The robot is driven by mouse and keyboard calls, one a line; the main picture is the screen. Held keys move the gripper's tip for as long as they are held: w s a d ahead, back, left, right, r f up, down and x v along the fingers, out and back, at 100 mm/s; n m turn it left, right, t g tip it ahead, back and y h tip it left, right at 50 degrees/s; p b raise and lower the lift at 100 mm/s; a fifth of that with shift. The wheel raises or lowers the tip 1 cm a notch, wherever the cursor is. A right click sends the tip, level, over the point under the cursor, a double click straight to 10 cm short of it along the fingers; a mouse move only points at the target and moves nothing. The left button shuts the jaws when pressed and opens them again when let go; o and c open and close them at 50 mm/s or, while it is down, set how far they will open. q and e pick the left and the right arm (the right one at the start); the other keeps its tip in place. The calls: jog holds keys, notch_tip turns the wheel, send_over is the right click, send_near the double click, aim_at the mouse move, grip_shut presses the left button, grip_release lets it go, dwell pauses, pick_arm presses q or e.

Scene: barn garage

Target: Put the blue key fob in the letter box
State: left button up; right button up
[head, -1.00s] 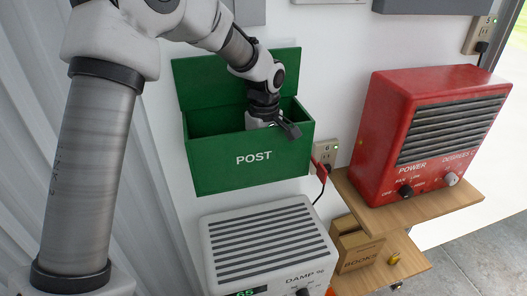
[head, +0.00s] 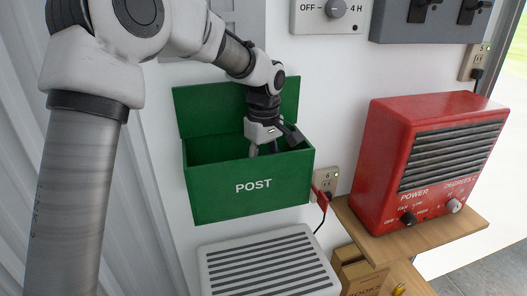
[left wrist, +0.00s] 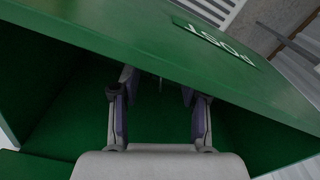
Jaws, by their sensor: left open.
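The letter box (head: 250,188) is a green wall box marked POST, with its lid (head: 205,108) raised against the wall. My left gripper (head: 264,149) reaches down from above into its open top. In the left wrist view my left gripper (left wrist: 160,92) is open, its two fingers spread inside the green box (left wrist: 60,115) behind the front wall. A tiny thin mark shows between the fingers, too small to make out. I cannot make out the blue key fob in any view. My right gripper is not in view.
A red heater (head: 425,160) stands on a wooden shelf (head: 455,232) to the right. A white dehumidifier (head: 268,265) is below the letter box. A wall socket with a red-plugged cord (head: 322,192) is beside the box. A timer and switches are above.

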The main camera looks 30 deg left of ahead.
pick_arm(q)
notch_tip(320, 180, up, 7)
jog(key=shift+f+b, duration=0.15)
jog(key=shift+b, duration=0.15)
dwell(1.0)
